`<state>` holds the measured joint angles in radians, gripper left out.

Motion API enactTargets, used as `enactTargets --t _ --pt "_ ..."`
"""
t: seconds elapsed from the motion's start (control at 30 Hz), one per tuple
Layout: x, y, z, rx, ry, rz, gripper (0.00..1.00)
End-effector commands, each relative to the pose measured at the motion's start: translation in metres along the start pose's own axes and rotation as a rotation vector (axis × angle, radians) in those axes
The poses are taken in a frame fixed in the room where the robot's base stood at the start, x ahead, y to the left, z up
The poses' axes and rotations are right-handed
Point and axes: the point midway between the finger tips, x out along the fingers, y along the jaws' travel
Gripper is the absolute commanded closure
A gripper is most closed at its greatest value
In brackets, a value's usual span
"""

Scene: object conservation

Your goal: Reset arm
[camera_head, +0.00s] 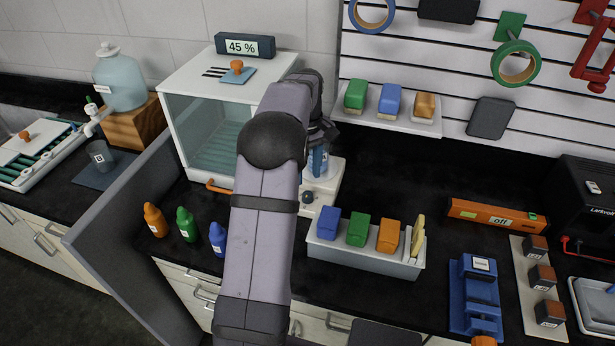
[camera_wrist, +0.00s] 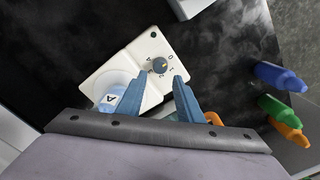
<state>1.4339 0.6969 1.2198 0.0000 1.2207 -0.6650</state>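My gripper (camera_wrist: 158,84) is open in the wrist view, its two blue fingers apart with nothing held between them. Beyond the fingers is a white device (camera_wrist: 135,60) with a dial (camera_wrist: 160,65). A container labelled A (camera_wrist: 109,101) stands on the device, left of the left finger and partly hidden. In the head view my arm reaches up the middle over the counter, and its end is near the white device (camera_head: 328,186) and a blue-and-white container (camera_head: 318,161) on it. The arm hides part of both, and the fingers are hard to make out there.
A glass-fronted cabinet (camera_head: 205,135) stands left of my arm. Orange (camera_head: 154,220), green (camera_head: 187,225) and blue (camera_head: 217,238) bottles stand in front of it. A grey bin (camera_head: 365,262) with colored blocks is to the right. A wall shelf (camera_head: 390,121) is behind.

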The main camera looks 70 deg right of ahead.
Motion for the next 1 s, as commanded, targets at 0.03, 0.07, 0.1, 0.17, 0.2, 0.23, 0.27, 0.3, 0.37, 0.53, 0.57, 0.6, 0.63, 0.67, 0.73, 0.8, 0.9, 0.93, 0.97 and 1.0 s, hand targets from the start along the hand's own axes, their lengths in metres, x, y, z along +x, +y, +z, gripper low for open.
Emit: enactTargets --t 0.03,0.07,0.1,0.17,0.2,0.23,0.27,0.3,0.37,0.53,0.57,0.6,0.63,0.67,0.73,0.8,0.9,0.93,0.97,1.0 --pt "0.0 0.0 0.0 0.0 0.0 0.0 0.67" --pt "0.0 0.0 0.0 0.0 0.0 0.0 0.67" --pt "0.0 0.0 0.0 0.0 0.0 0.0 0.67" --pt "0.0 0.0 0.0 0.0 0.0 0.0 0.67" --pt "0.0 0.0 0.0 0.0 0.0 0.0 0.67" --pt "0.0 0.0 0.0 0.0 0.0 0.0 0.67" --pt "0.0 0.0 0.0 0.0 0.0 0.0 0.67" --pt "0.0 0.0 0.0 0.0 0.0 0.0 0.67" --pt "0.0 0.0 0.0 0.0 0.0 0.0 0.67" --pt "-0.012 -0.023 0.003 0.02 -0.028 -0.061 0.67" --pt "-0.016 -0.031 0.004 0.027 -0.038 -0.083 0.67" --pt "-0.022 -0.044 0.006 0.037 -0.055 -0.116 0.67" --pt "-0.028 -0.055 0.008 0.044 -0.071 -0.145 0.67" --pt "-0.032 -0.067 0.01 0.051 -0.086 -0.172 0.67" --pt "-0.044 -0.098 0.013 0.059 -0.125 -0.232 0.67" --pt "-0.049 -0.134 0.013 0.043 -0.157 -0.261 0.67" --pt "-0.042 -0.184 0.009 -0.023 -0.166 -0.229 0.67" --pt "-0.041 -0.198 0.009 -0.042 -0.167 -0.218 0.67" --pt "-0.04 -0.213 0.01 -0.064 -0.168 -0.206 0.67" --pt "-0.037 -0.235 0.012 -0.094 -0.169 -0.19 0.67"
